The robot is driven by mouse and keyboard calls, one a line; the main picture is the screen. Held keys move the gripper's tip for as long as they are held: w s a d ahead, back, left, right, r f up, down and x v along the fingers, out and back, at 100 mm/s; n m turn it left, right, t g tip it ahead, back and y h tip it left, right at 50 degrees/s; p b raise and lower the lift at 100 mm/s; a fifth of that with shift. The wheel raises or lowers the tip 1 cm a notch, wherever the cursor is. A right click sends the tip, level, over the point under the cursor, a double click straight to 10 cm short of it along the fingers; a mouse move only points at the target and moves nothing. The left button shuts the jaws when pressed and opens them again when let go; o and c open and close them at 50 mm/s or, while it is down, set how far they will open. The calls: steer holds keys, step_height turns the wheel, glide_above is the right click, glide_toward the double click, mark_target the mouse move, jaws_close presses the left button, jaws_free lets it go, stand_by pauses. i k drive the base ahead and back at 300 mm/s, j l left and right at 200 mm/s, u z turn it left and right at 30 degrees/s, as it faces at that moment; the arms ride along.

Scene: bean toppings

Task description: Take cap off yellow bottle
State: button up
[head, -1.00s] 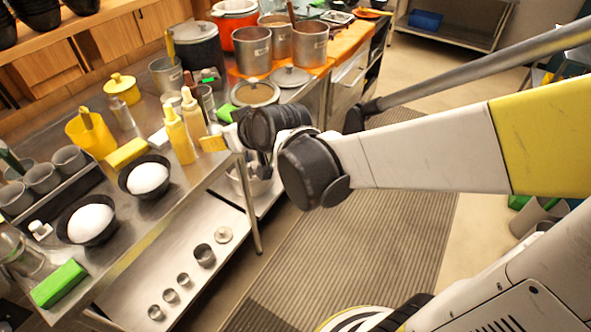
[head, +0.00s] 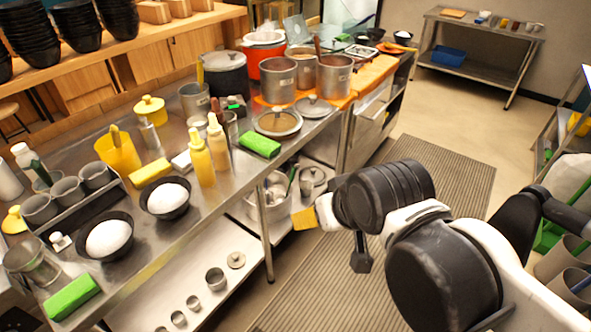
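The yellow bottle (head: 201,164) stands upright on the steel counter, left of centre in the head view. Its narrow tapered cap (head: 195,136) is on its top. A paler peach bottle (head: 219,155) stands close at its right. My gripper (head: 335,236) is out over the floor, right of the counter and apart from the bottles. A yellow part and a dark part show at its end. I cannot tell how far apart its fingers are, and I see nothing held in it.
Near the bottles are a green block (head: 260,145), a yellow block (head: 150,172), a lidded pan (head: 278,122) and a yellow container (head: 117,157). Two black bowls with white contents (head: 166,199) stand nearer the front. The striped floor mat (head: 415,180) is clear beyond my arm.

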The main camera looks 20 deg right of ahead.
mark_target(195, 138)
steer(key=i+j+u, duration=0.25)
steer(key=j, duration=0.3)
steer(key=i+j+u, duration=0.2)
steer(key=i+j, duration=0.25)
